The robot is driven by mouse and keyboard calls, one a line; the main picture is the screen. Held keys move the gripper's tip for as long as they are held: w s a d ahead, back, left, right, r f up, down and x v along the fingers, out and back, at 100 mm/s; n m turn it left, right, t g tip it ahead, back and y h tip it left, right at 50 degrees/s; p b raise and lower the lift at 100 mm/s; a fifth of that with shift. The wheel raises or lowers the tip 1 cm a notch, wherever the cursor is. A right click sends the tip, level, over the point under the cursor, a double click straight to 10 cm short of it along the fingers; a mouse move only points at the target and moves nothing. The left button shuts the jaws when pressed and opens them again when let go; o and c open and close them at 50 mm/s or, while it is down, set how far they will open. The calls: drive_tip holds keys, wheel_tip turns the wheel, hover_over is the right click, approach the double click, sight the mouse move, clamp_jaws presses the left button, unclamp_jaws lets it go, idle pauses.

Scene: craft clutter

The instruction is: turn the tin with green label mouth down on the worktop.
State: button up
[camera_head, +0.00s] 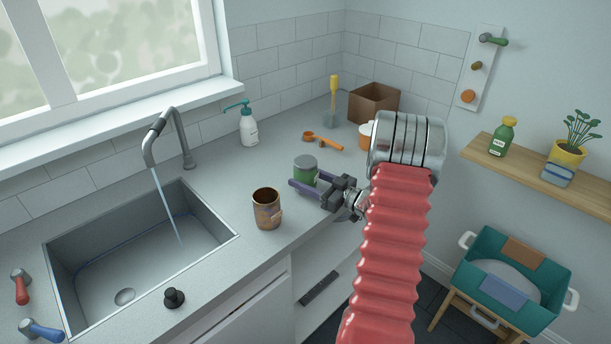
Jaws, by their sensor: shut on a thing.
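The tin with green label (305,173) is on or just above the worktop (225,170), near its front edge. Its axis looks about upright. A plain grey round face is uppermost, and I see no opening in it. The underside is hidden, and I cannot tell whether it touches the worktop. My gripper (303,182) reaches in from the right with its purple fingers low around the tin. It is shut on the tin, with one finger across the front and the other partly hidden behind it.
A rusty brown cup (267,210) stands close in front-left of the tin. An orange tool (322,141), a soap bottle (249,127) and a brown box (374,103) are farther back. The sink (140,250) with running tap (165,140) is left. Bare worktop lies between sink and tin.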

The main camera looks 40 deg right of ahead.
drive_tip(key=shift+f, duration=0.5)
idle(0.5)
drive_tip(key=o, duration=1.2)
drive_tip(key=shift+s, duration=0.15)
drive_tip(key=v, duration=1.3)
drive_tip(key=shift+s, duration=0.3)
drive_tip(key=shift+f, duration=0.1)
